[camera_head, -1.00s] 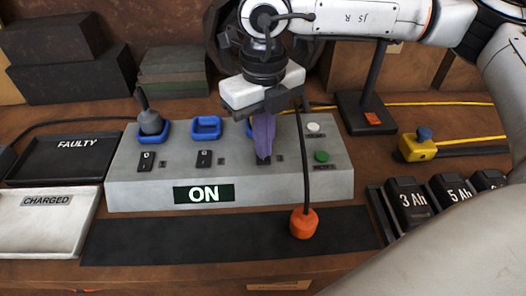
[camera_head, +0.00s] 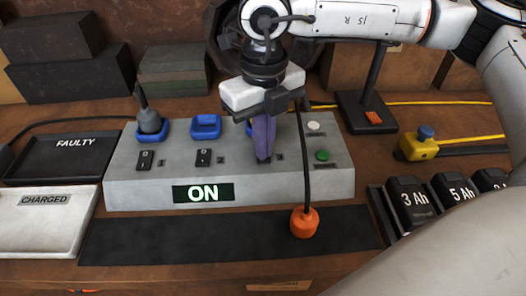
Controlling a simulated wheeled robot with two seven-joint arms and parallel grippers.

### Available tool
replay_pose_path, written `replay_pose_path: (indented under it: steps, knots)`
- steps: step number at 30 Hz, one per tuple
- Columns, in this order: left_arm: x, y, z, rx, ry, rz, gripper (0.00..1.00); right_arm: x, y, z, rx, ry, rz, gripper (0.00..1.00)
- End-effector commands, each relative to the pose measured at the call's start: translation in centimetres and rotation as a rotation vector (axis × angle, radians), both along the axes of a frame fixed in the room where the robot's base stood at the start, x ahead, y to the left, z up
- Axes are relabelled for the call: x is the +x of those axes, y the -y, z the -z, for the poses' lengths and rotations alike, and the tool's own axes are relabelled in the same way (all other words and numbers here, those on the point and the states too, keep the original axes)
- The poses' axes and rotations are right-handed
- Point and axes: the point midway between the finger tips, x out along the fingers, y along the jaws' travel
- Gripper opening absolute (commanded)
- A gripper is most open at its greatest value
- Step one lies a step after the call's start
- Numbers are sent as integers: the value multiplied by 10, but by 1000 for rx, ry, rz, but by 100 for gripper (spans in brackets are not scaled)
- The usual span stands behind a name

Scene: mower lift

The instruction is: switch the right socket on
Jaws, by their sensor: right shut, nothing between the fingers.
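A grey power panel (camera_head: 228,179) with a lit green ON display (camera_head: 203,194) stands on the bench. It has a row of blue sockets with black rocker switches in front. The left socket holds a grey plug (camera_head: 149,122); the middle socket (camera_head: 206,126) looks empty. The right socket (camera_head: 249,128) is mostly hidden behind my right gripper (camera_head: 264,158). My right gripper is shut and empty, pointing down with its purple fingertips over the right socket's switch, which they hide. I cannot tell if they touch it or how it is set. My left gripper is not in view.
An orange plug (camera_head: 304,222) hangs on a black cord before the panel's front. A white button (camera_head: 314,127) and green button (camera_head: 322,155) sit right of my gripper. Trays (camera_head: 55,158) lie left; batteries (camera_head: 410,203) stand right. The dark mat (camera_head: 180,240) is largely clear.

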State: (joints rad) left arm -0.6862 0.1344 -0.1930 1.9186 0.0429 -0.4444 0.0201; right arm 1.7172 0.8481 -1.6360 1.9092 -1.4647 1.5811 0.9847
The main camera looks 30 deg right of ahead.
Motion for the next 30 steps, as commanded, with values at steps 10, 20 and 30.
replay_pose_path:
  steps: [10, 20, 30]
  knots:
    - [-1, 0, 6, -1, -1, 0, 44, 0, 0, 6, 0, 0, 0, 0]
    - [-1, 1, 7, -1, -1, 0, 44, 0, 0, 8, 0, -1, 1, 0]
    - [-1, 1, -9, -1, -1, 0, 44, 0, 0, -20, 0, 0, 0, 0]
